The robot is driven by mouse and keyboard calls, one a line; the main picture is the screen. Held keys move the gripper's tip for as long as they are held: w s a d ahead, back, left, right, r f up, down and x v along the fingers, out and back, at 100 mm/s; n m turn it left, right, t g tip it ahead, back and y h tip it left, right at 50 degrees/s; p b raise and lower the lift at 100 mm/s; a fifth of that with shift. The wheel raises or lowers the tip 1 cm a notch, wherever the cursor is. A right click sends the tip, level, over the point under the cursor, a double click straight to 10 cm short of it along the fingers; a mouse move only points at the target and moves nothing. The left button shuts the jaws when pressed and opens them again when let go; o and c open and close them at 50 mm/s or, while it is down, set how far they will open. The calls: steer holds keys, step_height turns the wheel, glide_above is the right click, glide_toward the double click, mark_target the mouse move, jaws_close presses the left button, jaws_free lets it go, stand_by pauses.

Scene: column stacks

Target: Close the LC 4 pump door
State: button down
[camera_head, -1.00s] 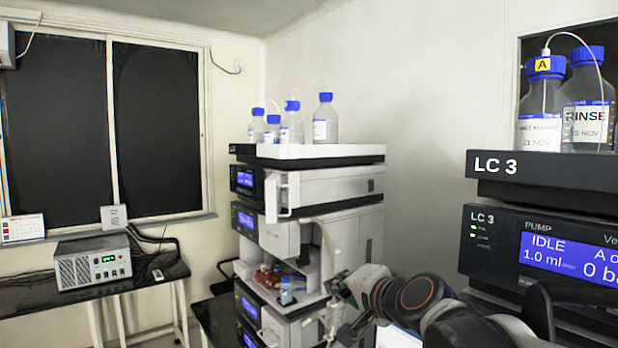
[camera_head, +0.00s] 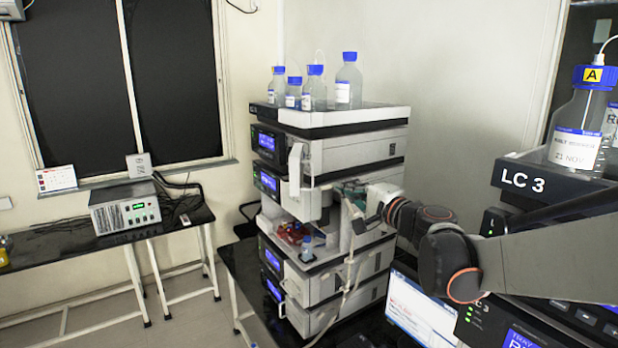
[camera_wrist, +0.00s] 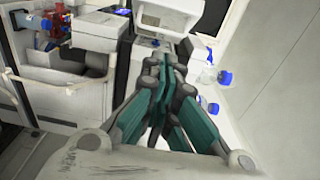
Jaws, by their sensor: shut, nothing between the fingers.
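The stack (camera_head: 345,160) in the middle of the head view has a tray of bottles on top; its label is too small to read. A white door (camera_head: 299,168) with a handle juts out from the front of its upper units, beside a blue screen, and looks open. My gripper (camera_head: 345,192) is to the right of and a little below this door, apart from it, in front of the stack's side; its fingertips are hard to make out there. In the wrist view my gripper's teal fingers (camera_wrist: 165,62) are together with nothing between them.
A near stack labelled LC 3 (camera_head: 523,180) stands at the right, close to my arm. A laptop screen (camera_head: 420,312) is low between the stacks. Small vials and red items sit in the open bay (camera_head: 295,235). A side bench (camera_head: 85,235) holds a grey box (camera_head: 125,207); floor is free at the lower left.

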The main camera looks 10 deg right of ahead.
steer(key=p+x, duration=0.1)
steer(key=x, duration=0.8)
